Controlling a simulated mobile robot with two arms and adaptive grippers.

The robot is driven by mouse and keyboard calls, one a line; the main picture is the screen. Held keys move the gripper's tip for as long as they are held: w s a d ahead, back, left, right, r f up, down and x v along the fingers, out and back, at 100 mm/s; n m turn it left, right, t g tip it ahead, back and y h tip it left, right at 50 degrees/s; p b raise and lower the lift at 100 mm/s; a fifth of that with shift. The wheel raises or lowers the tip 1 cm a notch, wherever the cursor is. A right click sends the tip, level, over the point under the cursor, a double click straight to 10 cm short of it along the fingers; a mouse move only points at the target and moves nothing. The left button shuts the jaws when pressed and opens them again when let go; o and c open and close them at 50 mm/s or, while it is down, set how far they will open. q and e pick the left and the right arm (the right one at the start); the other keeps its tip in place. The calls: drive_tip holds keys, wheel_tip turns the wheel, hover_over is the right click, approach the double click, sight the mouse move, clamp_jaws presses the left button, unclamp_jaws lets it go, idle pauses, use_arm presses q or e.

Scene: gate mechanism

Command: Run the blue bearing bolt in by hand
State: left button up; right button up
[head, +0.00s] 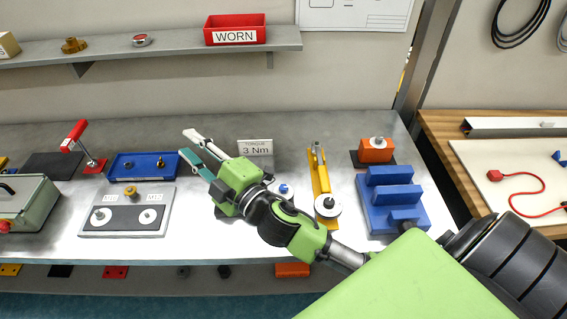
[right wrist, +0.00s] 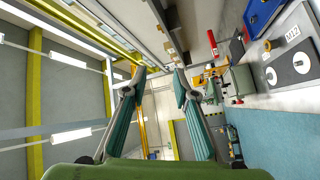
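A small blue spot on a pale round part (head: 286,189) shows just right of my right gripper, partly behind my arm; it may be the blue bearing bolt, but it is too small to be sure. My right gripper (head: 192,147) reaches in from the right, above the bench, with its fingers pointing left and apart. In the right wrist view the same gripper (right wrist: 160,78) has its two fingertips apart with nothing between them. My left gripper is in neither view.
A "TORQUE 3 Nm" sign (head: 255,148) stands behind the gripper. A blue tray (head: 124,174), a grey plate with discs (head: 101,232) and a red-handled tool (head: 76,133) lie left. A yellow lever part (head: 320,176) and blue stepped block (head: 391,198) stand right. The WORN bin (head: 235,24) is on the shelf.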

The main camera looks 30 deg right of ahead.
drive_tip(key=s+a+r+n+g+y, duration=0.1)
drive_tip(key=a+r+n+g+y, duration=0.1)
drive_tip(key=a+r+n+y, duration=0.6)
drive_tip(key=s+a+f+n+g+y, duration=0.2)
drive_tip(key=a+n+g+y, duration=0.2)
drive_tip(key=n, duration=0.5)
drive_tip(key=n+g+h, duration=1.3)
drive_tip(key=n+h, duration=0.2)
drive_tip(key=h, duration=0.1)
hover_over(284, 187)
wheel_tip(284, 187, down, 18)
drive_tip(key=shift+a+f, duration=0.15)
drive_tip(key=shift+f, duration=0.1)
drive_tip(key=shift+d+f+h, duration=0.15)
drive_tip(key=shift+d+h, duration=0.05)
drive_tip(key=shift+h, duration=0.1)
drive_tip(key=shift+f+b, duration=1.1)
drive_tip(key=shift+f, duration=0.95)
drive_tip(key=shift+a, duration=0.1)
